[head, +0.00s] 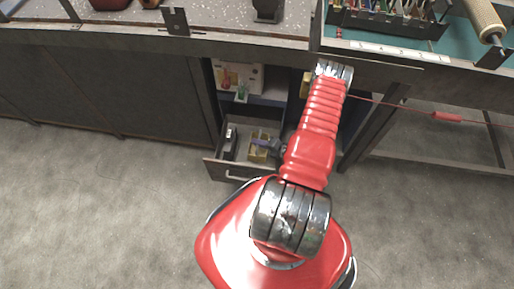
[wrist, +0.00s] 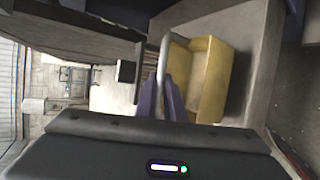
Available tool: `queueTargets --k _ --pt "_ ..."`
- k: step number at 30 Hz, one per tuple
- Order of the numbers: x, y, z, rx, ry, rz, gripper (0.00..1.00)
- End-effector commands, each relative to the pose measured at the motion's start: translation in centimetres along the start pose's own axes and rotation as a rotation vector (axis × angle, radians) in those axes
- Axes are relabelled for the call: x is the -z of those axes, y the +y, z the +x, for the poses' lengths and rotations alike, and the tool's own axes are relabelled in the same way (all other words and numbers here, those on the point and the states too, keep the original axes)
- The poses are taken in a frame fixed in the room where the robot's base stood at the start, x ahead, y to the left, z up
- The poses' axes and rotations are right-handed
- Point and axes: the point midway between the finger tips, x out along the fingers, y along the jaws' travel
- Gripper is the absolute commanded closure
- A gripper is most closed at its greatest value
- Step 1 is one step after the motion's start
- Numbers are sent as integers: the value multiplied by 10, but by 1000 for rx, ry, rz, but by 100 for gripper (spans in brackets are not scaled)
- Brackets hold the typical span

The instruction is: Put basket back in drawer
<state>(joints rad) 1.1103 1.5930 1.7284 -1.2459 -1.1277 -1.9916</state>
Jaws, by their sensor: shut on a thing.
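The yellow basket (wrist: 212,75) fills the middle of the wrist view, its pale handle standing up on its near side. My gripper (wrist: 165,100), with purple fingers, is shut on that handle. My arm hides the drawer's right part.
A dark item (head: 230,142) lies in the drawer's left part. A shelf above the drawer holds a white box (head: 238,76) and a green item (head: 241,92). Dark cabinet panels (head: 100,95) stand left. A red cable (head: 447,117) runs right of my arm. The grey floor in front is open.

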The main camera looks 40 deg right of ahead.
Motion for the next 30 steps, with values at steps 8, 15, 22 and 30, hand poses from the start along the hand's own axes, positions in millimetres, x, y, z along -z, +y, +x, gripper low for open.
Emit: queueTargets --k 8,15,22,30 --pt "7 -26 14 0 1 2 100" --pt "8 -33 18 0 0 1 100" --pt "8 -34 18 0 0 1 100" --pt "8 -34 18 0 0 1 74"
